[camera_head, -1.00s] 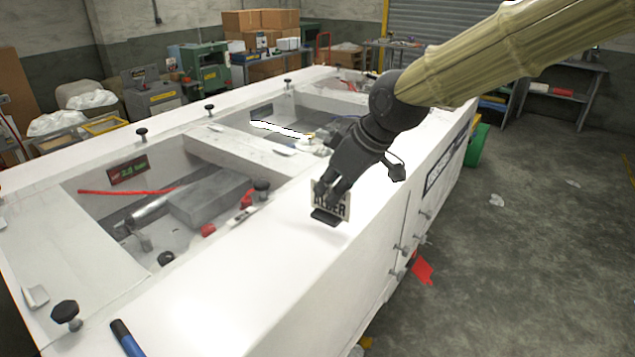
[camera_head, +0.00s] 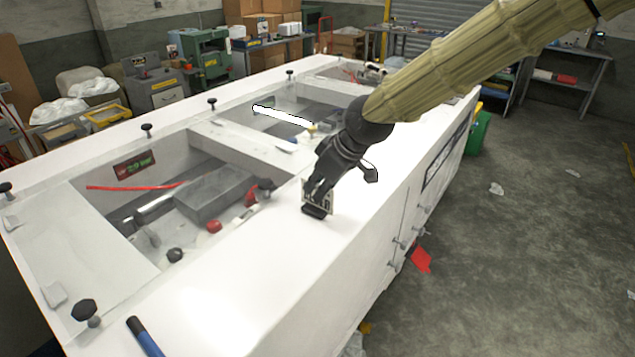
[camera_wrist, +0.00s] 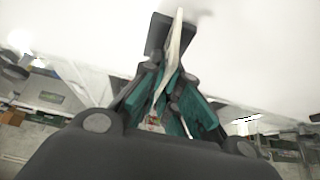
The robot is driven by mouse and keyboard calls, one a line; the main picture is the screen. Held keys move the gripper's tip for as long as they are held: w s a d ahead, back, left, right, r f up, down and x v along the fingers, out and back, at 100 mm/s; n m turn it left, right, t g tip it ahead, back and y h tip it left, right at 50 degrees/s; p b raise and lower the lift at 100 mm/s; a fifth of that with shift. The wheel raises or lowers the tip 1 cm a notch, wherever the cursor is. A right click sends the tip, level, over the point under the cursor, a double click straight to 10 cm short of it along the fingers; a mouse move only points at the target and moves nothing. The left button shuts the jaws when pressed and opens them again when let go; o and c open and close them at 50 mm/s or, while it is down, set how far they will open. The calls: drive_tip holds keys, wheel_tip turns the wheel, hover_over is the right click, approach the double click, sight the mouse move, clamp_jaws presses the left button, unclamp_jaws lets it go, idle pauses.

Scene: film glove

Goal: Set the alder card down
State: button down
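To the left is an open recess holding a grey block (camera_head: 213,192), a red knob (camera_head: 214,226) and a red rod (camera_head: 135,187). A blue marker (camera_head: 145,337) lies near the front. Black knobs (camera_head: 84,310) stand along the rim. The white top in front of the card is clear.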

drive_tip(key=shift+s+d, duration=0.1)
drive_tip(key=shift+f, duration=0.15)
drive_tip(key=c, duration=2.1)
unclamp_jaws()
drive_tip(key=o, duration=0.5)
drive_tip(key=shift+c, duration=0.2)
drive_tip(key=shift+r, duration=0.35)
drive_tip(key=b+v, duration=0.3)
drive_tip(key=v, duration=0.8)
drive_tip(key=shift+d+r+b, duration=0.15)
drive_tip(key=shift+r+b, duration=0.1)
drive_tip(key=shift+b, duration=0.05)
drive_tip(key=shift+s, duration=0.1)
